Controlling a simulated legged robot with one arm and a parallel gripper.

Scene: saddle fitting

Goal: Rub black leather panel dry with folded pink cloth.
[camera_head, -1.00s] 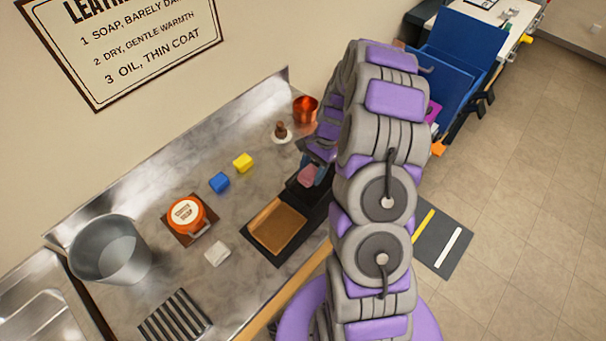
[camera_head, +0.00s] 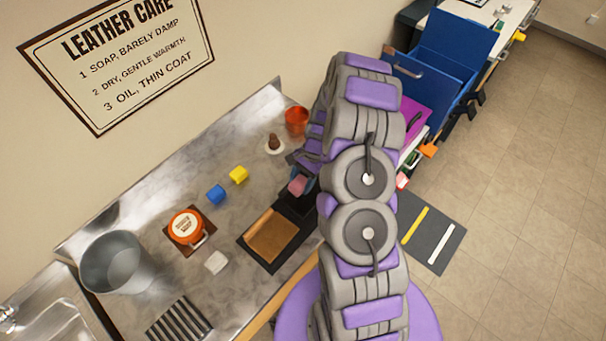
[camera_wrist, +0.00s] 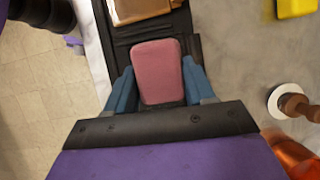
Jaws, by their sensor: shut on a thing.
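My gripper (camera_wrist: 157,82) is shut on the folded pink cloth (camera_wrist: 158,65), with one blue finger on each side of it. The cloth also shows in the head view (camera_head: 298,186), beside my arm. The cloth is over the black leather panel (camera_wrist: 135,32), in the dark end of the black tray next to a tan panel (camera_head: 268,236). Much of the black panel is hidden by the cloth and gripper. I cannot tell whether the cloth presses on it.
On the counter are a yellow block (camera_head: 239,174), a blue block (camera_head: 216,194), a white block (camera_head: 216,262), an orange tin (camera_head: 186,226), a metal bucket (camera_head: 113,267) and a copper cup (camera_head: 296,120). A brown-handled tool (camera_head: 274,146) stands near the cup.

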